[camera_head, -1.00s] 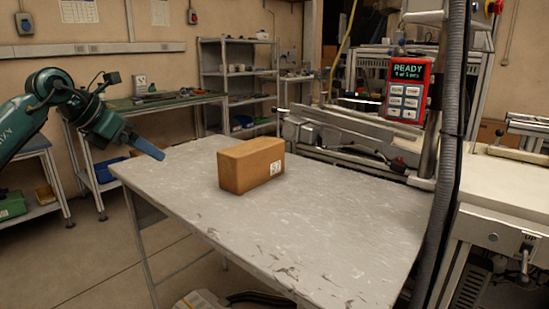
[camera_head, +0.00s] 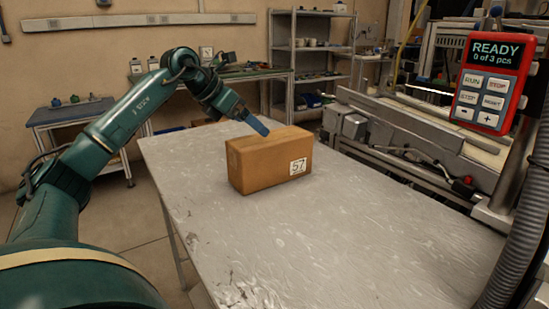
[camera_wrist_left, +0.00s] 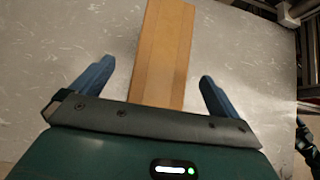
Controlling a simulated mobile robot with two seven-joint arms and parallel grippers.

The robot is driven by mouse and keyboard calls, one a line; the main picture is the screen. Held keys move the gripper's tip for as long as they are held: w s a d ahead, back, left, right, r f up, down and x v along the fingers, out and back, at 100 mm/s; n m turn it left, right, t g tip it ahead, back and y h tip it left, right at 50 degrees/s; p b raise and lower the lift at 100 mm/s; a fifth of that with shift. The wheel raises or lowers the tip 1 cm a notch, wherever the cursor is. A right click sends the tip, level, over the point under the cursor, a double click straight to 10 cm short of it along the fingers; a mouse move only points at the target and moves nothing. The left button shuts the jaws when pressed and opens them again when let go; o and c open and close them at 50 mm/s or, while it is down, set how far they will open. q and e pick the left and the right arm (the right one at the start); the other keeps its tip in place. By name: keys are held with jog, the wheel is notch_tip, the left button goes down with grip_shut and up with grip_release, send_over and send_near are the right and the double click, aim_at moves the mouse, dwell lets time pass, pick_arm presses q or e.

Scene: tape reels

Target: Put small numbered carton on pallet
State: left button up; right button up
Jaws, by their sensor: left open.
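A brown carton (camera_head: 268,160) with a white label reading 57 stands on the grey table. My left gripper (camera_head: 256,125) is at the carton's far left top edge in the head view. In the left wrist view the gripper (camera_wrist_left: 158,88) is open, with one blue finger on each side of the carton (camera_wrist_left: 165,50) and a gap on both sides. The carton's far end runs out of the top of that view. No pallet is seen.
The worn grey table (camera_head: 330,225) is otherwise bare, with free room in front and to the right of the carton. A machine rail (camera_head: 400,140) runs behind it. A red control panel (camera_head: 489,84) and a grey hose (camera_head: 515,255) stand at the right.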

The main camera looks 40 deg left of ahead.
aim_at(269, 137)
pick_arm(q)
jog(key=x, duration=0.3)
jog(key=shift+w+f, duration=0.2)
jog(key=shift+d+b+x, duration=0.2)
jog(key=shift+b+x, duration=0.05)
jog(key=shift+x, duration=1.05)
jog(key=shift+d+b+x, duration=0.2)
jog(key=shift+x, duration=1.15)
jog(key=shift+r, duration=0.1)
jog(key=shift+c, duration=0.2)
jog(key=c, duration=1.7)
jog(key=shift+r, duration=0.15)
jog(key=shift+c, duration=0.9)
